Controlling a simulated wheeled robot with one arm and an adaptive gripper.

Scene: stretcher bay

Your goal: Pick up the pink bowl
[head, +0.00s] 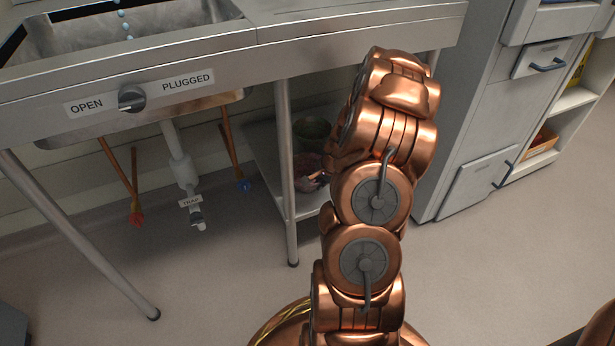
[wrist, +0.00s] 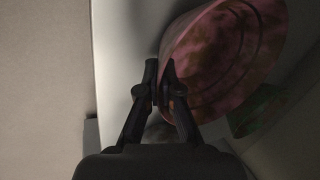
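The pink bowl (wrist: 235,55) fills the upper right of the wrist view, its mottled inside facing the camera. In the head view it (head: 304,184) shows small on the lower shelf area under the counter, partly hidden behind my arm. My gripper (wrist: 159,82) is at the bowl's near left edge. Its two dark fingers are almost together, one on each side of the thin rim, and look shut on it. I cannot tell whether the bowl is lifted off the shelf. In the head view my gripper is hidden behind my arm.
A green item (wrist: 258,110) lies close beside the bowl. A dark green container (head: 312,128) stands behind on the shelf (head: 268,160). The counter (head: 340,22) overhangs my arm, and a metal leg (head: 287,190) stands to its left. A grey cabinet (head: 480,185) is at right. The front floor is clear.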

